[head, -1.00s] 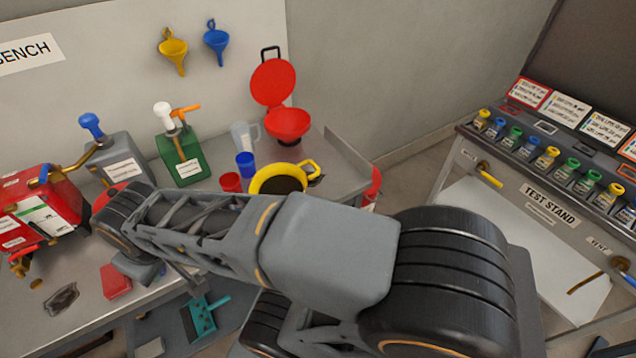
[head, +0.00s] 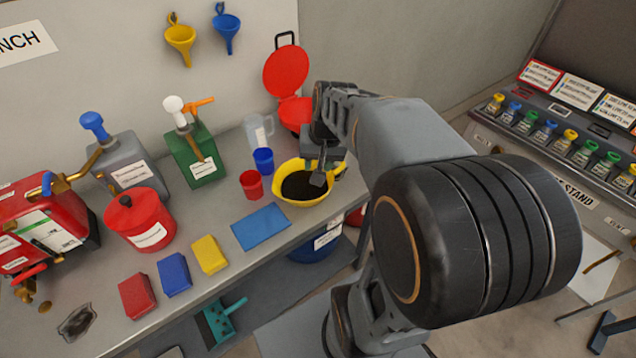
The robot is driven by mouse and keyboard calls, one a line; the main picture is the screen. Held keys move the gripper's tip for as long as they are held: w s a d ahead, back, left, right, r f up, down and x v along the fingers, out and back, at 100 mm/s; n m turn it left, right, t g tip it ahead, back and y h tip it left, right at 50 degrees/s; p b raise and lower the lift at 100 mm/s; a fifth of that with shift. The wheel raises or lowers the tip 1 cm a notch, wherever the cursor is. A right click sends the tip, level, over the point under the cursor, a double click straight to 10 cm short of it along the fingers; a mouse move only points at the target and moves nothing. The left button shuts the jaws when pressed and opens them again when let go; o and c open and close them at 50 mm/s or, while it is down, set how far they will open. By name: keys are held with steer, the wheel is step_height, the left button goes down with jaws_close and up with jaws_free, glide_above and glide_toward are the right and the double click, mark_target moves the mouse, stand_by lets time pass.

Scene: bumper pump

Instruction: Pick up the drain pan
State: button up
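The drain pan (head: 290,198) is a round yellow pan with dark contents or a dark inside. It sits on the bench near its right front edge. My gripper (head: 319,178) is at the pan's right side, with a grey finger over the dark inside near the right rim. I cannot tell whether the fingers touch the rim, and part of the pan's right side is hidden behind them. Whether the gripper is open or shut does not show clearly.
A red cup (head: 251,184), a blue cup (head: 263,161) and a clear jug (head: 257,131) stand left of and behind the pan. A blue cloth (head: 261,227) lies left of it. A red lidded bin (head: 288,85) is behind. A green pump can (head: 197,157) stands further left.

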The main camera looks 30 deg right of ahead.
steer(key=w+d+f+m+y+b, duration=0.1)
steer(key=w+d+f+m, duration=0.3)
steer(key=d, duration=0.6)
glide_above(331, 182)
steer(key=s, duration=0.2)
step_height(331, 182, down, 8)
steer(key=shift+d+x, duration=0.2)
steer(key=shift+x, duration=1.4)
steer(key=shift+d+x, duration=0.15)
steer(key=shift+x, duration=1.45)
steer(key=shift+w, duration=0.1)
jaws_close()
